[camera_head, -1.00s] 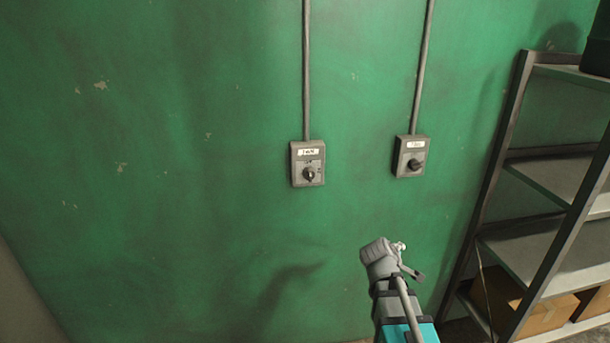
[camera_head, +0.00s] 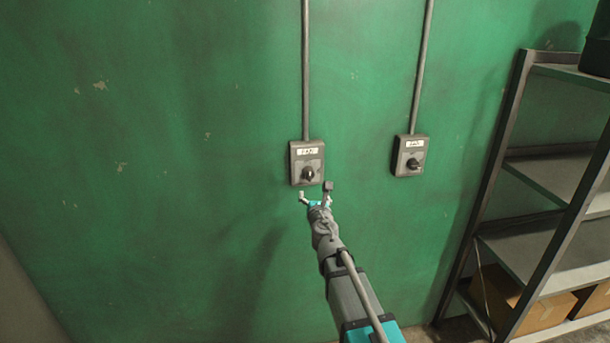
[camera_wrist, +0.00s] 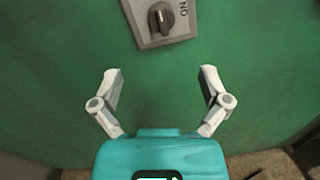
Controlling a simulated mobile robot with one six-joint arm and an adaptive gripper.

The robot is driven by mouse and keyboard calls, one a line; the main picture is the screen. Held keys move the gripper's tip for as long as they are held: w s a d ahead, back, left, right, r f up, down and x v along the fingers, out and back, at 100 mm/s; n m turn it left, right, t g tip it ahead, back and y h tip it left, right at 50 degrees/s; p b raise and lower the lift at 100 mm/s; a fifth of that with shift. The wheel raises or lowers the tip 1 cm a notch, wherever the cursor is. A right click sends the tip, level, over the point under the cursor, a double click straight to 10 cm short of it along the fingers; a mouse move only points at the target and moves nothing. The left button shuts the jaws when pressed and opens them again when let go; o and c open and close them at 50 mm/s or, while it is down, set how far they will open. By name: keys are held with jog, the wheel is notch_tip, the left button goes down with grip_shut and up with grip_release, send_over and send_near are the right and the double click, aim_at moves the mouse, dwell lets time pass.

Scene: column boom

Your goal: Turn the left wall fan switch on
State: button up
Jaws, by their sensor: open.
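The left switch box (camera_head: 307,151) is a grey box on the green wall with a white label and a black rotary knob (camera_head: 308,174) low on its face. In the wrist view the knob (camera_wrist: 161,17) shows at the top, on a grey plate with the letters "NO" or "ON" beside it, seen sideways. My gripper (camera_head: 315,192) is just below the box in the head view. In the wrist view my gripper (camera_wrist: 162,88) has its two fingers spread wide with nothing between them, apart from the knob.
A similar right switch box (camera_head: 409,155) is on the wall to the right. Conduits run up from both boxes. A metal shelf (camera_head: 545,180) with cardboard boxes (camera_head: 535,305) stands at the right. The wall left of the switches is bare.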

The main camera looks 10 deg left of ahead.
aim_at(309, 176)
jog(key=shift+w, duration=0.1)
jog(key=x, duration=1.3)
jog(key=shift+w+f, duration=0.1)
jog(key=shift+w, duration=0.2)
